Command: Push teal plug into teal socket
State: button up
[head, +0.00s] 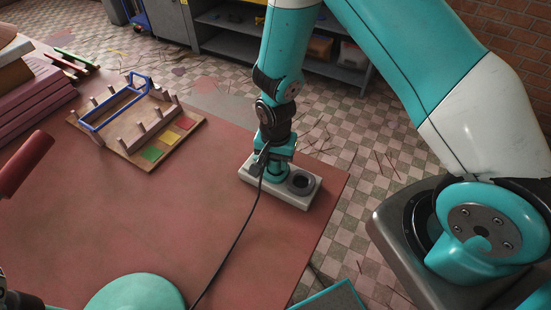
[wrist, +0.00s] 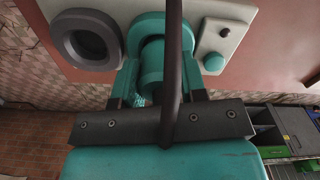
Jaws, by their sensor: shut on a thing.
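My gripper (head: 274,158) is shut on the teal plug (wrist: 152,62), pointing down at the pale socket block (head: 247,174) near the table's right edge. A dark cable (wrist: 173,75) runs from the plug and crosses in front of the gripper in the wrist view. The plug's far end meets a teal round part, seemingly the teal socket (wrist: 149,24), on the block. The fingers and cable hide the join, so I cannot tell how deep the plug sits. A dark grey round socket (head: 301,184) beside it is empty; it also shows in the wrist view (wrist: 87,41).
A teal button (wrist: 213,62) sits on the block's other end. A wooden rack (head: 137,125) with pegs, a blue frame and coloured squares stands at back left. Pink slabs (head: 32,92) are stacked far left. A teal round object (head: 135,293) lies at the front. The table's middle is clear except for the cable.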

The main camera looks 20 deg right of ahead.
jog(key=shift+f, duration=0.2)
jog(key=o, duration=1)
notch_tip(320, 180, up, 18)
jog(key=b, duration=0.3)
jog(key=shift+f, duration=0.2)
jog(key=s+a+r+n+y, duration=0.2)
jog(key=s+r+n, duration=0.3)
jog(key=s+n, duration=0.2)
jog(key=s+a+r+n+y+b, duration=0.1)
jog(key=s+a+r+n+y, duration=0.1)
jog(key=s+r+n, duration=0.4)
jog(key=s+n, duration=0.2)
jog(key=s, duration=0.3)
jog(key=shift+s+a+r, duration=0.15)
jog(key=shift+s+a, duration=0.15)
